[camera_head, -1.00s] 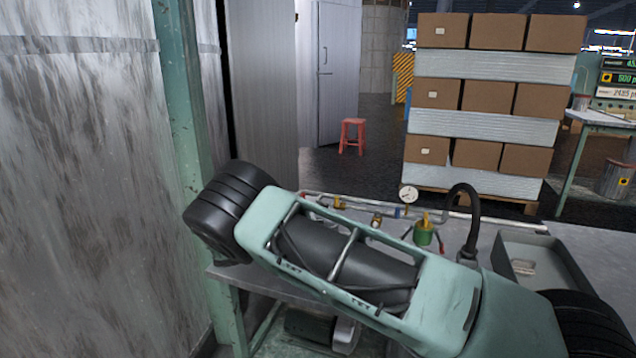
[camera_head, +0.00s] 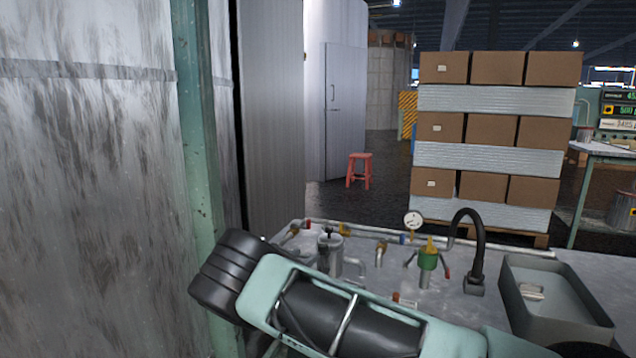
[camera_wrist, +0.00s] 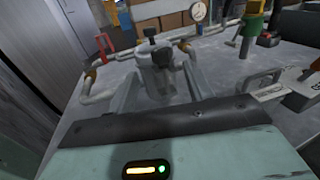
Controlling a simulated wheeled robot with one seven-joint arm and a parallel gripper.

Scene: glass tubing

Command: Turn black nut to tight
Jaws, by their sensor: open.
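A black nut (camera_wrist: 162,57) sits at the top of an upright grey metal cylinder (camera_wrist: 158,80) on the bench, in the middle of the wrist view. A second black knob (camera_wrist: 150,33) stands just behind it. In the head view the cylinder (camera_head: 328,256) shows beyond my arm, with a small black part (camera_head: 327,233) on top. My gripper (camera_wrist: 158,92) is open in the wrist view, its grey fingers apart to either side of the cylinder's lower front. It holds nothing, and the nut lies ahead of the fingertips.
Piping with a pressure gauge (camera_head: 413,220) runs along the bench's back. A green valve (camera_head: 428,257), a black hose (camera_head: 470,240) and a grey tray (camera_head: 535,328) stand to the right. A metal wall (camera_head: 95,180) and green post (camera_head: 195,150) border the left.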

